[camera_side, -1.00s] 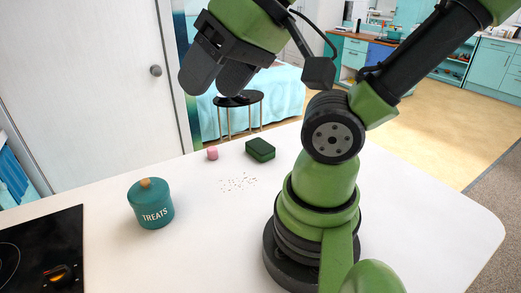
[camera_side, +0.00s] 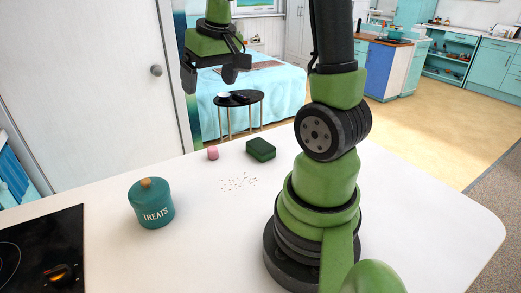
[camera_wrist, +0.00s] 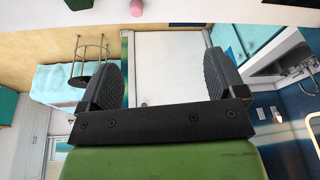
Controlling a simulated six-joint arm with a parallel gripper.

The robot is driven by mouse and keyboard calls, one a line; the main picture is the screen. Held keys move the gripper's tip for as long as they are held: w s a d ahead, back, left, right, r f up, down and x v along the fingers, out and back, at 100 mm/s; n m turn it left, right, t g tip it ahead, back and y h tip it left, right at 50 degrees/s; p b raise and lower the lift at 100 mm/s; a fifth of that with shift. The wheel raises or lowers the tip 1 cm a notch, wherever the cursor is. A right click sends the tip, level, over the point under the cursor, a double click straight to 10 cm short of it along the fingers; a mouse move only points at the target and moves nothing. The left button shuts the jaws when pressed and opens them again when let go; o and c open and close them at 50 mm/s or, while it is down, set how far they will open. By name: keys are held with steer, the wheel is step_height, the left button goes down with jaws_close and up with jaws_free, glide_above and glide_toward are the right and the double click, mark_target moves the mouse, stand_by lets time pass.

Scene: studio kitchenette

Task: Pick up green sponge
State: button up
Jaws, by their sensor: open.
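The green sponge (camera_side: 260,149) is a dark green block lying flat on the white counter near its far edge, in the middle of the side view. In the wrist view a dark green piece of it shows at the top edge (camera_wrist: 77,4), cut off by the frame. My gripper (camera_side: 210,80) is open and empty. It is well above the counter, up and to the left of the sponge in the side view, its fingers pointing down there. In the wrist view both fingers of my gripper (camera_wrist: 166,75) stand wide apart with nothing between them.
A pink cylinder (camera_side: 212,153) stands left of the sponge. Crumbs (camera_side: 239,182) lie in front of it. A teal treats jar (camera_side: 151,203) and a black cooktop (camera_side: 42,250) are at the left. The counter (camera_side: 215,250) is otherwise clear. A round black stool (camera_side: 238,98) stands beyond.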

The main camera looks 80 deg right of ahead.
steer(key=s+d+f+m+g, duration=0.1)
steer(key=s+d+f+g, duration=0.15)
steer(key=d+f, duration=0.75)
steer(key=y, duration=0.1)
glide_above(262, 146)
steer(key=shift+g, duration=0.25)
step_height(262, 146, down, 5)
steer(key=shift+r, duration=0.2)
step_height(262, 146, down, 4)
steer(key=shift+s+f, duration=0.1)
steer(key=shift+f, duration=0.15)
steer(key=f, duration=0.5)
steer(key=shift+w+d+f, duration=0.1)
steer(key=shift+w+f, duration=0.1)
steer(key=shift+f, duration=0.2)
steer(key=c, duration=1)
